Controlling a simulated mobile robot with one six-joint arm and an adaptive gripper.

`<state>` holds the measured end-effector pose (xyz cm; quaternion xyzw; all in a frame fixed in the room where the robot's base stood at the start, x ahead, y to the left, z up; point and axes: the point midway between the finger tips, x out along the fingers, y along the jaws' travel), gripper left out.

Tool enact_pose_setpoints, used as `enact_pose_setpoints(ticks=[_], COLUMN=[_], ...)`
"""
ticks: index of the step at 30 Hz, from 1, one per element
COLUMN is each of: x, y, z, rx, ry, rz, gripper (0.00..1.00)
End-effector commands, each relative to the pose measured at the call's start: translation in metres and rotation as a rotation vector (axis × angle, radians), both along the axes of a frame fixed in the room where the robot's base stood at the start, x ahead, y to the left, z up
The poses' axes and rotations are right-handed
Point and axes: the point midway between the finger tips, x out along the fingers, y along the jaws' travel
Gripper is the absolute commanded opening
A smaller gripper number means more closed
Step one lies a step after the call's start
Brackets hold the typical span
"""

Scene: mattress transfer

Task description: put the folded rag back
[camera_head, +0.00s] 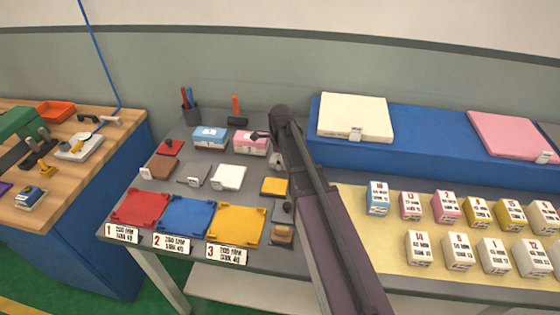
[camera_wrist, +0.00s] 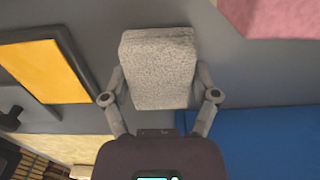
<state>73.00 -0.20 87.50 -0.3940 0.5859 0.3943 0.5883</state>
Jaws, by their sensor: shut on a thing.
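The folded rag (camera_wrist: 157,68) is a thick grey, speckled block in the wrist view. My gripper (camera_wrist: 160,88) is shut on it, with one finger along each side. In the head view my gripper (camera_head: 272,148) is over the back middle of the grey table, just right of the pink box, and the arm hides much of it. A small grey patch of the rag (camera_head: 278,160) seems to show below the wrist. I cannot tell whether the rag touches the table.
The pink box (camera_head: 251,142) and light blue box (camera_head: 210,137) stand close left. A yellow pad (camera_head: 274,187) lies in front. The long blue block (camera_head: 420,140) rises right, bearing a cream slab (camera_head: 354,115) and a pink slab (camera_head: 508,134). Red, blue and yellow trays lie front left.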

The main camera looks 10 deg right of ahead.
Motion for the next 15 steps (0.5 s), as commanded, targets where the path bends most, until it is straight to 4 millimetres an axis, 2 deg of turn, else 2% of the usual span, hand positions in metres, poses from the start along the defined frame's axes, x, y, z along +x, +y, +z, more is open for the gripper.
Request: enact_pose_setpoints(ticks=[3,4,6,15], x=[0.0000,0.0000,0.0000,0.0000], y=[0.0001,0.0001,0.0001,0.0001], z=[-0.0040,-0.0028,-0.0025,-0.0024], rx=[0.000,0.000,0.000,0.000], ry=[0.000,0.000,0.000,0.000], rz=[0.000,0.000,0.000,0.000], gripper=[0.32,0.86,1.00,1.00])
